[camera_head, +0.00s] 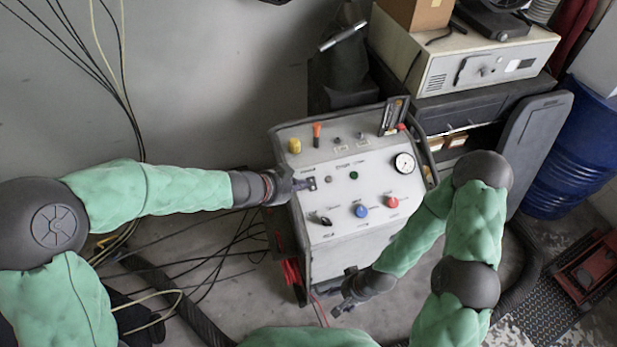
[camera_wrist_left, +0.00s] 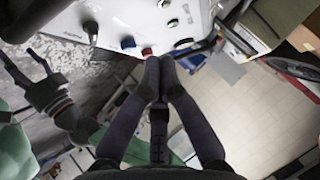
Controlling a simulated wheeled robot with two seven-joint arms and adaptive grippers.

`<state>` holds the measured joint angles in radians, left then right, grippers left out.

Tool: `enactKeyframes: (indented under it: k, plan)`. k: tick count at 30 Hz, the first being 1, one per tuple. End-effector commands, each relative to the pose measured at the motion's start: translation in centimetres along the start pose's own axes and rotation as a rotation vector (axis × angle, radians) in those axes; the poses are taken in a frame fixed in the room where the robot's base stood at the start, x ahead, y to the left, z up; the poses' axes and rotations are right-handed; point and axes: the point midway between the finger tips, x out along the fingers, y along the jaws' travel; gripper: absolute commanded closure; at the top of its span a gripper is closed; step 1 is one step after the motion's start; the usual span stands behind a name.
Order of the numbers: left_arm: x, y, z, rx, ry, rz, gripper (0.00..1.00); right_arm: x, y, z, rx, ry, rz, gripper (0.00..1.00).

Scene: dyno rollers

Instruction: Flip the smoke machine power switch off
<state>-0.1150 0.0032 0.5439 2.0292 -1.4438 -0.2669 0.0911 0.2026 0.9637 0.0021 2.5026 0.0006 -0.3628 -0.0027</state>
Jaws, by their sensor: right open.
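The smoke machine (camera_head: 345,215) is a grey wheeled cabinet with a sloping control panel. Its panel also shows at the top of the left wrist view (camera_wrist_left: 115,14). My left gripper (camera_head: 308,184) reaches the panel's left side; its fingertips (camera_wrist_left: 158,72) lie close together with nothing visible between them. I cannot tell whether they touch the panel. The power switch cannot be made out clearly; the left gripper covers part of that panel area. My right gripper (camera_head: 345,300) is open and empty, low in front of the cabinet; it also shows in the left wrist view (camera_wrist_left: 38,75).
The panel carries a blue knob (camera_head: 360,211), a red knob (camera_head: 391,202), a black lever (camera_head: 320,220), a green button (camera_head: 353,175) and a gauge (camera_head: 404,163). Loose cables (camera_head: 225,250) lie at left. A blue barrel (camera_head: 575,150) stands at right.

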Motion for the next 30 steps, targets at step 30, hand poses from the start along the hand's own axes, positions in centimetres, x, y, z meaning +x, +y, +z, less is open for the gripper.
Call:
enactKeyframes:
  k: [30]
  plan:
    - [-3.3,0.5,0.0,0.000,0.001,0.000,1.00,-1.5,-0.5,0.1,0.000,-0.001,0.000,0.38]
